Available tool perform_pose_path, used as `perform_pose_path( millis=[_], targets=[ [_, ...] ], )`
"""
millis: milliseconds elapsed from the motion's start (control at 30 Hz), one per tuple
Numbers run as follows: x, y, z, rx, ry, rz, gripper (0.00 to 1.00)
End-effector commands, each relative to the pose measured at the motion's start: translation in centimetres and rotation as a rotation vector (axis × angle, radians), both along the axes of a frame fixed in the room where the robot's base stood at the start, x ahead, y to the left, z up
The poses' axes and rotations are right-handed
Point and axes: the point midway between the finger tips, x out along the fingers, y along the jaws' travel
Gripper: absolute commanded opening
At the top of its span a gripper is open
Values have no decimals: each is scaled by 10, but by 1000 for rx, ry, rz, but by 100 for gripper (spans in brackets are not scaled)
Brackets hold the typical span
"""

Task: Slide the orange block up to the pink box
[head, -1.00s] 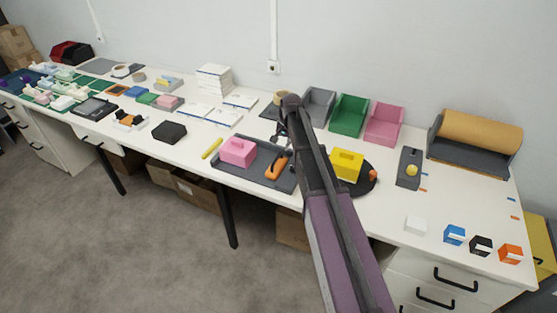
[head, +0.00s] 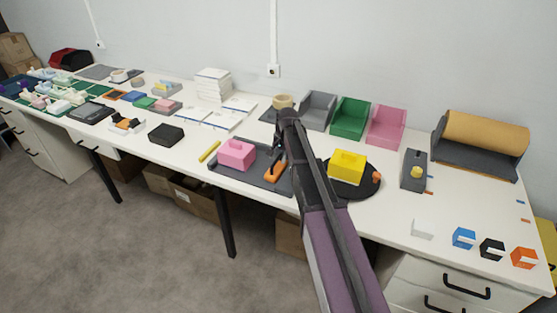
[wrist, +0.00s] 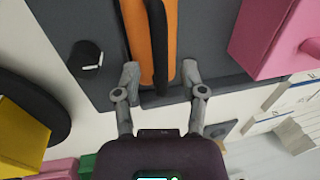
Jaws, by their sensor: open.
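A long orange block (head: 274,173) with a black strip along its top lies on the dark tray (head: 225,172). The pink box (head: 236,157), with a raised handle, stands on the same tray, left of the orange block in the head view, with a gap between them. In the wrist view the pink box (wrist: 270,35) is at the upper right. My gripper (wrist: 160,78) is open, its fingertips on either side of the near end of the orange block (wrist: 131,25). I cannot tell whether they touch it. In the head view my arm partly covers the tray's right side.
A yellow box (head: 347,168) on a black round plate stands right of the arm. Grey, green and pink open bins (head: 386,127) stand behind. A yellow stick (head: 209,151) lies left of the tray. Small blue, black and orange cubes (head: 524,258) are at the far right.

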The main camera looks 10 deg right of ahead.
Motion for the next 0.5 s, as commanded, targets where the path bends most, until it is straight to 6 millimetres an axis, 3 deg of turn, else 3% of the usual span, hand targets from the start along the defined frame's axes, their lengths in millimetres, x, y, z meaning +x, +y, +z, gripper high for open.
perform_pose_path(
  millis=[300, 500],
  targets=[
    [0, 0, 0, 0, 0, 0, 53],
    [0, 0, 0, 0, 0, 1, 0]
  ],
)
